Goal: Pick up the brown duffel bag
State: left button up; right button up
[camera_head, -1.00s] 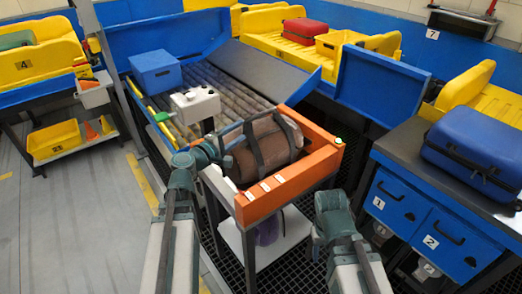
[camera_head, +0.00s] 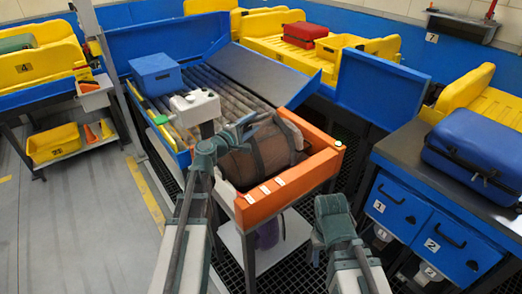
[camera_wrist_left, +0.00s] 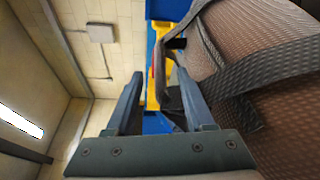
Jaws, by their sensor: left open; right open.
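The brown duffel bag (camera_head: 266,152) with dark straps lies on its side in the orange-walled end bay (camera_head: 262,203) of the conveyor. My left gripper (camera_head: 245,125) is open at the bag's top left, close to its dark handle straps. In the left wrist view, the open fingers (camera_wrist_left: 160,98) have a dark strap loop showing between and beyond them, and the brown bag (camera_wrist_left: 270,85) fills the right side. I cannot tell if the strap is fully between the fingers. My right gripper (camera_head: 318,240) is open and empty, low in front of the bay, its fingertips hard to see.
A white box device (camera_head: 195,104) on a post stands just left of the bag. A blue box (camera_head: 155,73) sits on the rollers behind. A blue suitcase (camera_head: 478,142) lies on the right counter (camera_head: 408,142). A purple item (camera_head: 267,233) is on the shelf below the bay.

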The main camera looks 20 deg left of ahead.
aim_at(258, 120)
pick_arm(q)
jog(key=x, duration=0.5)
jog(key=shift+w+d+f, duration=0.1)
jog(key=shift+d, duration=0.1)
grip_shut()
dwell(1.2)
